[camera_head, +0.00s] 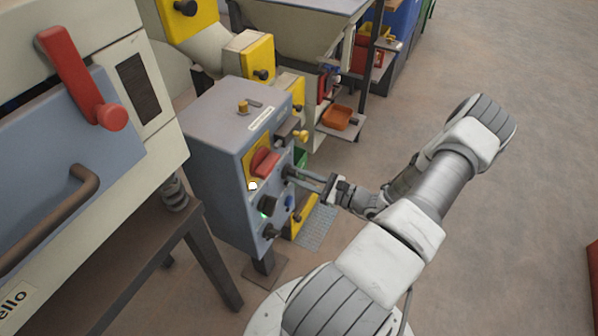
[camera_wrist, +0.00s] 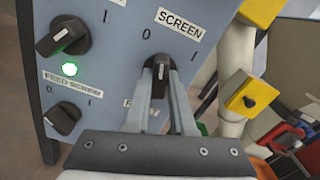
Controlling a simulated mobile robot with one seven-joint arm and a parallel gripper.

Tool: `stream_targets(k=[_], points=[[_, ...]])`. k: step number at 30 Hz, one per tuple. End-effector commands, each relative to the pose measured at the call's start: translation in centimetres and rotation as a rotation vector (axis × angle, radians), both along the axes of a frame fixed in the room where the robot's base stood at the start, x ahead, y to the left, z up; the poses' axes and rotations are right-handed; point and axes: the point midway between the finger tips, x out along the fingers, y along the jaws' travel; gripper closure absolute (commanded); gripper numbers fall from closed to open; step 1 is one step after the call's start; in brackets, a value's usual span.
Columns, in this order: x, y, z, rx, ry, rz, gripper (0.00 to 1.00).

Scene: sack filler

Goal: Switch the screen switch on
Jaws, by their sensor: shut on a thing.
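The screen switch (camera_wrist: 158,72) is a black rotary knob under the "SCREEN" label (camera_wrist: 178,24) on the grey control box (camera_head: 222,120). My gripper (camera_wrist: 160,85) is at the knob, with one finger on each side, shut on it. In the head view my gripper (camera_head: 300,176) reaches the box's front face from the right. The fingers hide part of the knob. The marks "O" and "I" stand above it, and I cannot tell exactly which its pointer faces.
Another black knob (camera_wrist: 62,36) with a lit green lamp (camera_wrist: 69,69) and the feed screw knob (camera_wrist: 62,118) sit to the left. A red handle (camera_head: 264,162) on a yellow plate is on the same face. Yellow boxes (camera_wrist: 248,96) stand to the right.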

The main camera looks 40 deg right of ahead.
Motion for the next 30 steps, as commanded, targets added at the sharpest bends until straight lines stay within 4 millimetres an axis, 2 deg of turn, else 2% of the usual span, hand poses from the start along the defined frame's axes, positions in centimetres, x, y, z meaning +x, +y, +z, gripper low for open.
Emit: stream_targets(k=[21, 30], points=[[-0.03, 0.04, 0.1, 0.625, 0.259, 0.001, 1.0], [-0.02, -0.02, 0.03, 0.827, 0.343, 0.0, 1.0]])
